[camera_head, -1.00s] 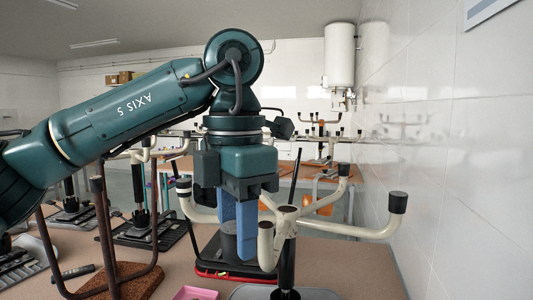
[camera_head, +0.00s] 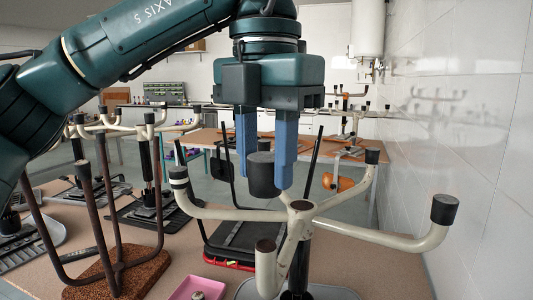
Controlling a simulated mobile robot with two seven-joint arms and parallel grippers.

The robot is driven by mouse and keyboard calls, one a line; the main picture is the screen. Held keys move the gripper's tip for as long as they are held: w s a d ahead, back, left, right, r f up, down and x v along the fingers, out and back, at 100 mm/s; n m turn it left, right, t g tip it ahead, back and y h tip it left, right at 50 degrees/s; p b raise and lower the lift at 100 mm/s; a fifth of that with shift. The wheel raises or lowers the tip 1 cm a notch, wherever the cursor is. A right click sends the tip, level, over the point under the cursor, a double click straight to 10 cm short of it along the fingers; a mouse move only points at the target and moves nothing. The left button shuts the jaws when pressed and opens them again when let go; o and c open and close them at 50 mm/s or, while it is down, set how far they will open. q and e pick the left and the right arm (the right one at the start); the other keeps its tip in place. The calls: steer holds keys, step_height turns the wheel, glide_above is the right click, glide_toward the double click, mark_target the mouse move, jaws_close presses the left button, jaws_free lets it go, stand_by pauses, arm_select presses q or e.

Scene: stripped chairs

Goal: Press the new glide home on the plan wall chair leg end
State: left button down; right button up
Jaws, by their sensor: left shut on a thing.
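A cream chair base (camera_head: 345,230) stands legs-up in front of me, near the white right wall. Black glides cap its right leg end (camera_head: 444,209), its far right leg end (camera_head: 372,157) and its left leg end, which shows a pale ring. The near leg end (camera_head: 265,247) is a bare upright tube with a dark top. My left gripper (camera_head: 263,178) points down with blue fingers, shut on a dark grey cylindrical glide (camera_head: 262,177). The glide hangs above and apart from the bare leg end, appearing farther back. My right gripper is out of view.
A pink tray (camera_head: 182,291) with a small thing in it lies at the front. A brown tube frame stands on a cork mat (camera_head: 133,277) to the left. Other chair bases and black parts stand behind and left. The white wall (camera_head: 490,150) bounds the right side.

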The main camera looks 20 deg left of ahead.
arm_select(q)
steer(key=shift+w+f, duration=0.1)
steer(key=shift+f, duration=0.1)
steer(key=shift+f+b, duration=0.3)
steer(key=shift+b, duration=0.1)
step_height(320, 180, down, 3)
steer(key=shift+f+b, duration=0.1)
steer(key=shift+b, duration=1.15)
steer(key=shift+f+b, duration=0.5)
steer(key=shift+f, duration=0.35)
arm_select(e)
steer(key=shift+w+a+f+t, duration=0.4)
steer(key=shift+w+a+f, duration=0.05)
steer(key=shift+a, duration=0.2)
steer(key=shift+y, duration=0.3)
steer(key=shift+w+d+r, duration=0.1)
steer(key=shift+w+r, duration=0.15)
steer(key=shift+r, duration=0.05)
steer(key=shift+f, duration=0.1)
